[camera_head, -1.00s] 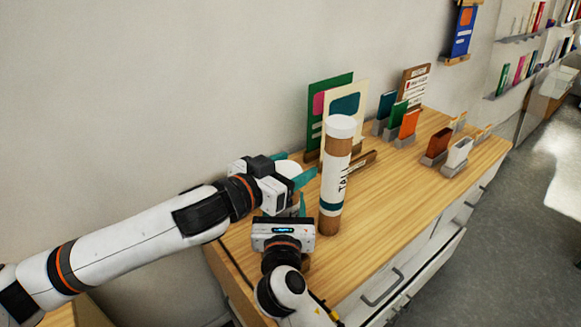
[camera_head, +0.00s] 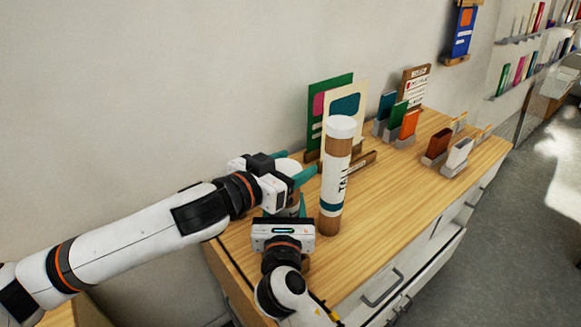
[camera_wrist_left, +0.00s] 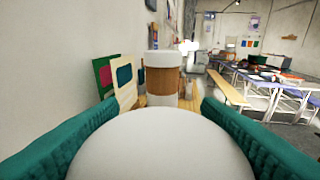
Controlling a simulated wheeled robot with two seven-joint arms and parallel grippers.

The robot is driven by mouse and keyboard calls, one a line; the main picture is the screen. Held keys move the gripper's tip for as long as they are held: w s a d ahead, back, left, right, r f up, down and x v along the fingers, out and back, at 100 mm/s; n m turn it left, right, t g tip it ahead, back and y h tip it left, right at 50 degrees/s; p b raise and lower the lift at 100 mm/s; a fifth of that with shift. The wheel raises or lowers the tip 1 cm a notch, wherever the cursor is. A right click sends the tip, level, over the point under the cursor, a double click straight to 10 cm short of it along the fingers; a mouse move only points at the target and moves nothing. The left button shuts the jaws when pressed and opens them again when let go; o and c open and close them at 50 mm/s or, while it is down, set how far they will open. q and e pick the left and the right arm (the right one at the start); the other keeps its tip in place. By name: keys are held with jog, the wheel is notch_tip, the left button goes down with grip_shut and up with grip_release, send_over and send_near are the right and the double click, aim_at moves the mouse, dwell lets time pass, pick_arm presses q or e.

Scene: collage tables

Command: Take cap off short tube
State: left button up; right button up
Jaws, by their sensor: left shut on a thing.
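The short tube's white cap (camera_head: 288,165) shows beyond my left gripper in the head view. In the left wrist view the cap (camera_wrist_left: 160,145) fills the lower middle as a plain white dome. My left gripper (camera_head: 291,172) is shut on it, with a teal finger along each side. My right gripper (camera_head: 300,206) is low at the short tube's body, below the left one. Its housing hides most of that body and the finger gap, so its grip is unclear. I cannot tell whether cap and tube are apart.
A tall tube (camera_head: 333,186) with a white cap stands upright just right of both grippers. Behind it are upright cards (camera_head: 345,97) and small holders with coloured cards (camera_head: 408,124). The wooden top (camera_head: 395,195) is clear at the front right. A wall is close behind.

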aim_at(291, 164)
pick_arm(q)
jog(key=shift+r, duration=0.9)
jog(key=shift+r, duration=0.1)
jog(key=shift+r, duration=1.95)
pick_arm(e)
jog(key=o, duration=1.5)
jog(key=shift+c, duration=0.2)
pick_arm(q)
jog(key=shift+f, duration=0.1)
pick_arm(e)
jog(key=shift+s, duration=0.1)
